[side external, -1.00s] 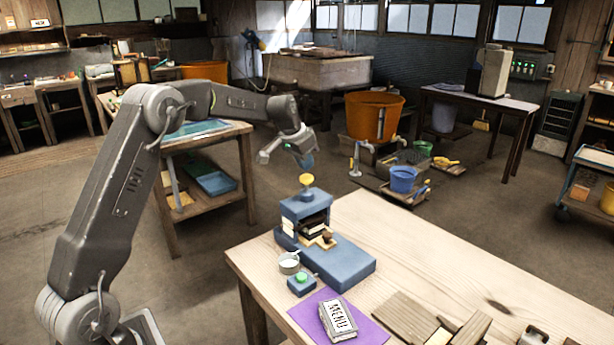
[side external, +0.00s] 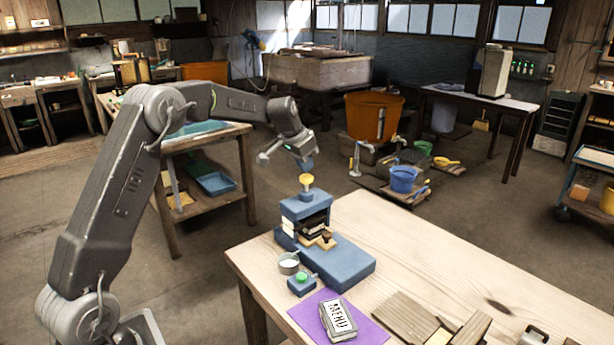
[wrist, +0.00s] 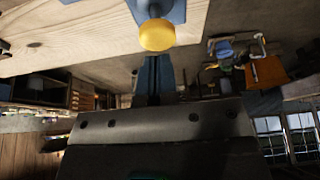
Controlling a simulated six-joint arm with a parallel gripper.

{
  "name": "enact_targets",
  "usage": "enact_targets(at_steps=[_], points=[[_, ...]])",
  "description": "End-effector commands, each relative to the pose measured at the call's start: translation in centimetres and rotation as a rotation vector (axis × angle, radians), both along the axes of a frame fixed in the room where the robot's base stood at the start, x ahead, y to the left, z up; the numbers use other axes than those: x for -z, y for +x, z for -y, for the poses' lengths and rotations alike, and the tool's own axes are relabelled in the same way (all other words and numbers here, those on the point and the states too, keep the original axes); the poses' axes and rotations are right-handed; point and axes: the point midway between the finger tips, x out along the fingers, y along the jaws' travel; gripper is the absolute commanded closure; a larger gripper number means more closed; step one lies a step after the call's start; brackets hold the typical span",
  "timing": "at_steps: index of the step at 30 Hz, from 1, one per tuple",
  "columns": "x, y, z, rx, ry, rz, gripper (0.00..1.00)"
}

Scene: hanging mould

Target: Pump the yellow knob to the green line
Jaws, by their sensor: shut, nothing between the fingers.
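The yellow knob (side external: 306,181) sits on top of a blue press (side external: 304,208) at the table's far left corner. In the wrist view the knob (wrist: 157,34) shows at top centre, just beyond my fingertips. My gripper (side external: 308,164) is shut and empty, pointing down a little above the knob. In the side view a small gap seems to show between them; I cannot tell whether they touch. My shut fingers (wrist: 155,62) also show in the wrist view. I cannot make out the green line in either view.
On the wooden table (side external: 420,255) are a small cup (side external: 288,263), a blue box with a green button (side external: 301,284), a purple sheet (side external: 362,326) with a MENU block (side external: 338,320), and wooden pieces (side external: 402,318). The table right of the press is clear.

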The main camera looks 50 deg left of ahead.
Motion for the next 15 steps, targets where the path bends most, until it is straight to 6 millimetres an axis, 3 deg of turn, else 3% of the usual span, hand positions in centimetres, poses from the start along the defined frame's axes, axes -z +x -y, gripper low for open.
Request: enact_targets(at_steps=[15], points=[[1.8, 0.0, 0.0, 0.000, 0.000, 0.000, 1.00]])
